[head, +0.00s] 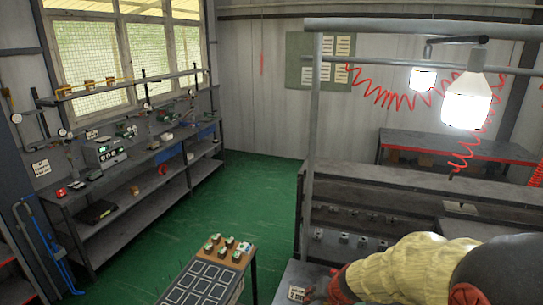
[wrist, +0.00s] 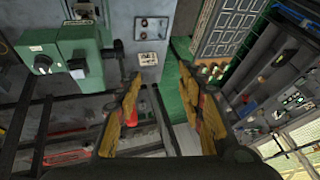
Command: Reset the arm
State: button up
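My gripper (wrist: 163,78) shows in the wrist view with its two yellow-orange worn fingers spread well apart and nothing between them. In the head view my arm, in a pale yellow cover, fills the lower right corner, and the gripper itself cannot be made out there. Small green valve blocks (head: 222,246) stand at the far end of a low table with a dark board of outlined squares (head: 195,285). Green-topped blocks (wrist: 212,72) also show beyond the right finger in the wrist view.
A green box with a round knob (wrist: 42,63) stands left of my gripper in the wrist view. Cluttered grey shelving (head: 130,185) runs along the left wall. A grey rack (head: 350,205) stands at right, under a lit lamp (head: 468,100). The green floor (head: 255,190) between is clear.

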jog(key=s+a+g+b, duration=0.2)
jog(key=s+b, duration=0.2)
jog(key=s, duration=0.4)
jog(key=s+d+f+n+b, duration=0.1)
jog(key=s+d+f+b, duration=0.1)
jog(key=s+b, duration=0.4)
jog(key=s+d+f+t+h+b, duration=0.1)
jog(key=s+f+b, duration=0.4)
jog(key=b, duration=0.6)
jog(key=s+d+f+n+t+h+b, duration=0.1)
jog(key=s+d+f+b, duration=0.2)
jog(key=s+b, duration=0.5)
jog(key=shift+s+d+f+n+b, duration=0.2)
jog(key=shift+s+f+n+b, duration=0.1)
jog(key=shift+f+b, duration=0.1)
jog(key=shift+c, duration=0.2)
